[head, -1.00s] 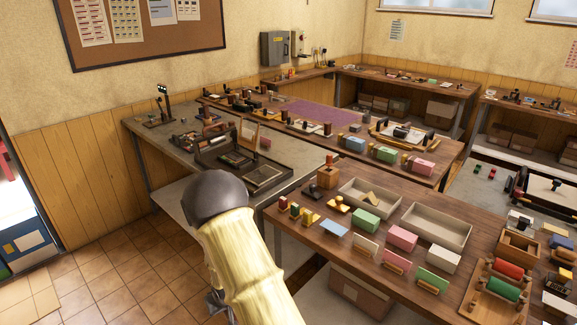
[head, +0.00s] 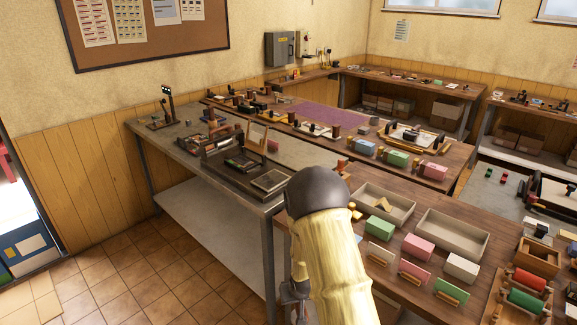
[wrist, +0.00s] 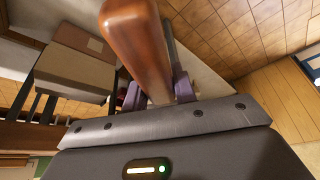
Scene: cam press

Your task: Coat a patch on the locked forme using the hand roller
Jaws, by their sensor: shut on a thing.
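In the wrist view my gripper (wrist: 158,93) is shut on a thick, glossy brown wooden handle (wrist: 138,45), which looks like that of the hand roller. The handle reaches up out of the picture, so its roller end does not show. In the head view my gripper hangs low in front of the right-hand bench, mostly hidden behind my pale yellow arm. The dark flat press bed (head: 228,178), holding framed blocks, lies on the grey-topped table, beyond and left of my arm. Which framed block (head: 268,181) is the locked forme I cannot tell for sure.
The grey-topped table (head: 180,165) stands left of my arm. The wooden bench (head: 395,285) to the right carries grey trays (head: 452,236), coloured blocks and a rack with a red roller (head: 525,279) and a green roller (head: 526,300). Tiled floor (head: 130,265) is clear at lower left.

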